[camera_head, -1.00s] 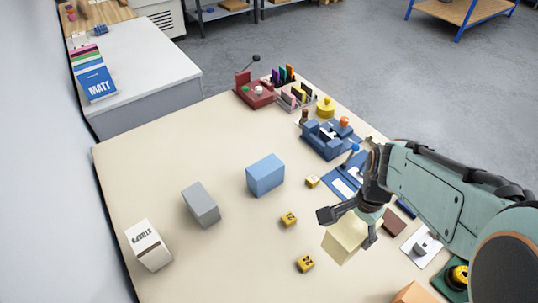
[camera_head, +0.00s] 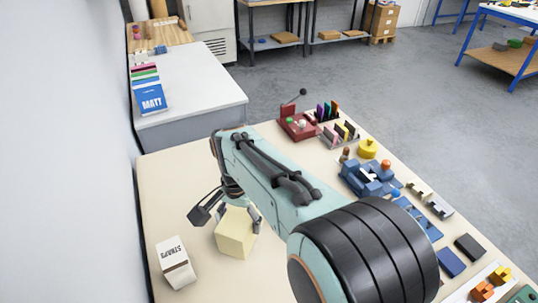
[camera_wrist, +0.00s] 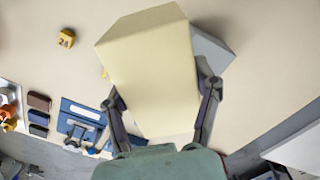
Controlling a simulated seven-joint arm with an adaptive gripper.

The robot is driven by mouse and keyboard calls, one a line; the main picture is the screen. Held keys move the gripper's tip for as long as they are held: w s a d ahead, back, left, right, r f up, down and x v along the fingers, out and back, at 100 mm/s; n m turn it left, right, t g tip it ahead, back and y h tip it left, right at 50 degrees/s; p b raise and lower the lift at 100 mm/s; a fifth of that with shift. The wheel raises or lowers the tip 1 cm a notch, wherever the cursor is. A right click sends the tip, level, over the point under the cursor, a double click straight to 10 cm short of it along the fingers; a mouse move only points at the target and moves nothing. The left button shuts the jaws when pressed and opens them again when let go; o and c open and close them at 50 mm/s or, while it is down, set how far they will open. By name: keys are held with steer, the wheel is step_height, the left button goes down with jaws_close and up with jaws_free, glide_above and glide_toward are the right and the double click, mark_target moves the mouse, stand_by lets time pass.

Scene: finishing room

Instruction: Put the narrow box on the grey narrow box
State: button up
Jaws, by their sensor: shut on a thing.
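My gripper (camera_head: 228,210) is shut on a pale yellow narrow box (camera_head: 236,236), with a finger on either side of it. In the wrist view the held box (camera_wrist: 152,75) fills the middle between the two fingers. The grey narrow box (camera_wrist: 213,48) shows in the wrist view only as a part sticking out behind the right side of the held box. The held box hides the rest of it, and I cannot tell the gap between them.
A white STRAPS box (camera_head: 175,263) stands to the left of the held box. A yellow numbered cube (camera_wrist: 66,38) lies on the beige table (camera_head: 170,190). Blue fixtures (camera_head: 368,178) and a dark red holder (camera_head: 298,124) line the far right side.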

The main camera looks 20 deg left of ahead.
steer(key=w+a+f, duration=0.1)
steer(key=f, duration=0.1)
steer(key=w+a+f, duration=0.4)
steer(key=shift+w+f, duration=0.2)
steer(key=shift+f, duration=0.05)
steer(key=shift+w+a+f, duration=0.3)
steer(key=shift+a+f, duration=0.05)
steer(key=shift+f, duration=1.6)
steer(key=shift+f, duration=0.1)
steer(key=o, duration=1.2)
steer(key=shift+f, duration=0.1)
steer(key=shift+o, duration=0.2)
step_height(320, 180, up, 12)
steer(key=shift+r, duration=0.2)
steer(key=shift+d, duration=0.1)
